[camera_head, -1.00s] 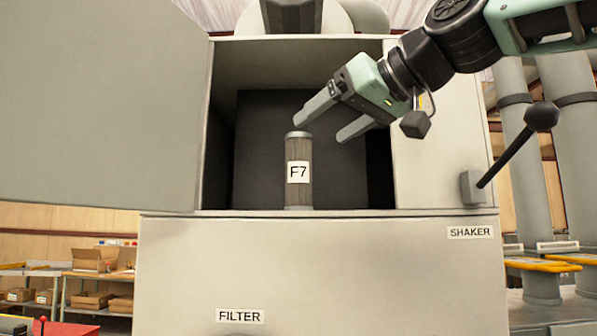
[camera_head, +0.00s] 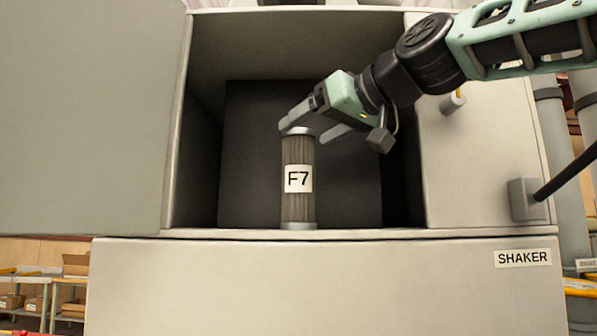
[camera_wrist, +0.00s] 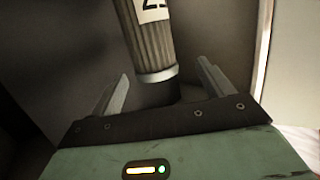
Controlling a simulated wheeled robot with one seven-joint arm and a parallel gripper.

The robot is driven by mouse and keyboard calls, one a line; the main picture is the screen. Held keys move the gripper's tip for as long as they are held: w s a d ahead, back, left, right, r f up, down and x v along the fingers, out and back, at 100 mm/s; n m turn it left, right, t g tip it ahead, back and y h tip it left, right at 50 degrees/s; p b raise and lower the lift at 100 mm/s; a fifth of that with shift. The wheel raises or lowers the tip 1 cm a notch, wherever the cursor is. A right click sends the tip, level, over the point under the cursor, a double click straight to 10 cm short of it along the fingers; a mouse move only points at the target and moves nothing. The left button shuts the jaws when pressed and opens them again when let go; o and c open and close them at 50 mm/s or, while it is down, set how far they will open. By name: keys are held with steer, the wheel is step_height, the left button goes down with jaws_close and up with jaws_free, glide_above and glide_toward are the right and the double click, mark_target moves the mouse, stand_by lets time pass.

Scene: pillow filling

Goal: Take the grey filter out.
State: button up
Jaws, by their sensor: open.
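The grey filter (camera_head: 298,205) is a pleated upright cylinder with pale end caps and a white F7 label. It stands near the front edge inside the open cabinet (camera_head: 300,233). My gripper (camera_head: 304,132) is open and reaches in from the upper right, with its fingertips at the height of the filter's top cap. In the wrist view the filter (camera_wrist: 152,45) appears upside down, its capped end in the gap between my two fingertips (camera_wrist: 164,74). No grip shows, and I cannot tell whether a finger touches it. The label is partly cut off there.
The cabinet door (camera_head: 85,115) is swung open at the left. The cabinet's right front panel (camera_head: 475,165) stands close to my arm. A black shaker lever (camera_head: 570,172) juts out at the right. The cabinet floor beside the filter looks clear.

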mark_target(292, 140)
steer(key=shift+w+a, duration=0.45)
steer(key=shift+w+a+p, duration=0.15)
steer(key=shift+w+p, duration=0.2)
steer(key=shift+p, duration=0.1)
steer(key=p+x, duration=0.2)
steer(key=x, duration=0.1)
steer(key=shift+w+r, duration=0.15)
steer(key=shift+w, duration=0.2)
steer(key=shift+w+a, duration=0.3)
steer(key=shift+a, duration=0.05)
steer(key=c, duration=1.6)
